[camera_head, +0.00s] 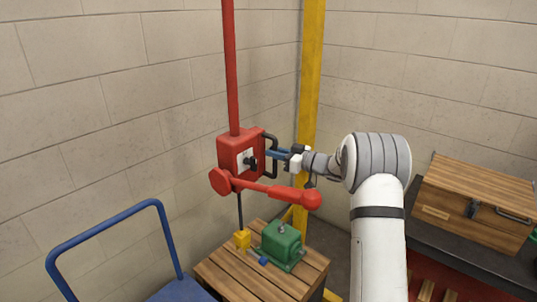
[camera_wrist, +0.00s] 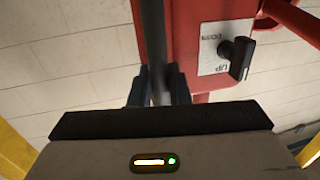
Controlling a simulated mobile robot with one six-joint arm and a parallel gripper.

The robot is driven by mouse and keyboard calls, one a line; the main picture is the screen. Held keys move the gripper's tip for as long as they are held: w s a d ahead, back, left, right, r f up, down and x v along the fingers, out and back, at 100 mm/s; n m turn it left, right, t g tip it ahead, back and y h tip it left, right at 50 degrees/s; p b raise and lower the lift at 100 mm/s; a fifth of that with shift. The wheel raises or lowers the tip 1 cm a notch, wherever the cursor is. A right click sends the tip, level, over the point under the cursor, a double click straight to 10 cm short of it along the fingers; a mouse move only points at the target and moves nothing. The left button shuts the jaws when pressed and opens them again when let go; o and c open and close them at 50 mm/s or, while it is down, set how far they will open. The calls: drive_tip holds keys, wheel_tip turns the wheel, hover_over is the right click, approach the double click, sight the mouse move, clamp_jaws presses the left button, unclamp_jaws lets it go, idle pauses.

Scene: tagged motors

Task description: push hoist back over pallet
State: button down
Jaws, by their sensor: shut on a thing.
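The red hoist (camera_head: 228,150) hangs from a red vertical post, with a black side handle (camera_head: 271,146) and a red lever arm (camera_head: 285,194) across its front. My gripper (camera_head: 278,154) is shut on the handle. In the wrist view, the handle bar (camera_wrist: 154,45) runs between my fingers (camera_wrist: 160,88); the hoist's dark switch (camera_wrist: 238,55) and UP/DOWN plate show beside it. A dark line runs down from the hoist to a yellow hook block (camera_head: 242,239). Below is a slatted wooden pallet (camera_head: 225,277) bearing a green motor (camera_head: 281,242) with a blue tag.
A yellow column (camera_head: 312,80) stands behind my gripper. A blue cart handle (camera_head: 105,229) is at the lower left. A wooden chest (camera_head: 475,197) sits on a dark bench at the right. Block walls close off the back.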

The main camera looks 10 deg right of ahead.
drive_tip(key=shift+w, duration=0.1)
idle(0.3)
drive_tip(key=c, duration=1.4)
unclamp_jaws()
drive_tip(key=shift+w, duration=0.1)
drive_tip(key=shift+c, duration=0.2)
drive_tip(key=shift+d, duration=0.15)
drive_tip(key=b+v, duration=0.1)
drive_tip(key=v, duration=0.6)
drive_tip(key=shift+s+d+b, duration=0.25)
drive_tip(key=shift+s+b, duration=0.05)
drive_tip(key=shift+r, duration=0.15)
